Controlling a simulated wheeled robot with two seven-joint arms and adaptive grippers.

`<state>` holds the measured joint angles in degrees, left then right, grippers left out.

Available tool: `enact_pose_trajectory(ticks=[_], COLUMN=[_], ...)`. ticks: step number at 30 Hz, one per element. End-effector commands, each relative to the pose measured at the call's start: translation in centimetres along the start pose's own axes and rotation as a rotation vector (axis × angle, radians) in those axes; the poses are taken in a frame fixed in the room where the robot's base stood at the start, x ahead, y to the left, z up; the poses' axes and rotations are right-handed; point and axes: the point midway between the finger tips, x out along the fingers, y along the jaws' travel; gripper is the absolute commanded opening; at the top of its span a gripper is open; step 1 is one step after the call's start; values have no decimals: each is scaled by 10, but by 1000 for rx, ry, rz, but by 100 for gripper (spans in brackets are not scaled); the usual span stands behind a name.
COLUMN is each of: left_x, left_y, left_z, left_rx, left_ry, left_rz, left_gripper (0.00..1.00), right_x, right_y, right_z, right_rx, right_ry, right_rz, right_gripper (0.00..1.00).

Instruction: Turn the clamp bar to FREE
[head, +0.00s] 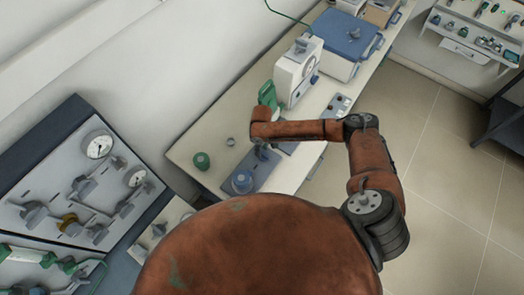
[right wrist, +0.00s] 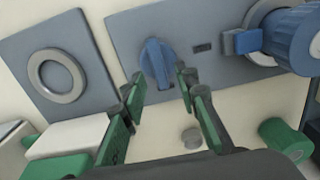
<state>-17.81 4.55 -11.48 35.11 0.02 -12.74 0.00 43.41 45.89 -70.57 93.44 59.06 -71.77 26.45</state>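A blue bar-shaped handle (right wrist: 157,62), which looks like the clamp bar, stands on a grey plate (right wrist: 120,24) in the right wrist view. It points roughly up and down in that picture. A small dark label (right wrist: 202,47) beside it is too small to read. My right gripper (right wrist: 161,84) is open, its green-padded fingers to either side of the bar's lower end; I cannot tell whether they touch it. In the head view the grey plate (head: 264,172) lies on the bench, and my right arm covers most of the gripper. My left gripper is not in view.
A green cylinder (right wrist: 285,138) and a plate with a grey ring (right wrist: 57,75) are close by. A white device with a dial (head: 298,70) stands farther along the bench.

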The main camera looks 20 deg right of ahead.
Motion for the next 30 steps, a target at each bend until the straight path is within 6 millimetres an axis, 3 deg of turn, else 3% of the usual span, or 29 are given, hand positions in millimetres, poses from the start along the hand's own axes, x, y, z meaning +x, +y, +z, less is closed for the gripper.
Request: enact_pose_trajectory(ticks=[5, 14, 17, 26, 30], left_x=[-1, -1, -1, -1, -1], left_y=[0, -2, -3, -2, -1], left_z=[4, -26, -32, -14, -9], left_rx=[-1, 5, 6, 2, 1], left_ry=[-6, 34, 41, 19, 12], left_rz=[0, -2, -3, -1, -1], left_gripper=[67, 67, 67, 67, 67], right_x=[16, 19, 19, 18, 18], right_y=[0, 1, 1, 1, 1], right_z=[2, 2, 3, 3, 3], right_rx=[2, 4, 4, 4, 4], right_ry=[-1, 0, 0, 0, 0], right_rz=[-1, 0, 0, 0, 0], right_gripper=[28, 28, 22, 1, 0])
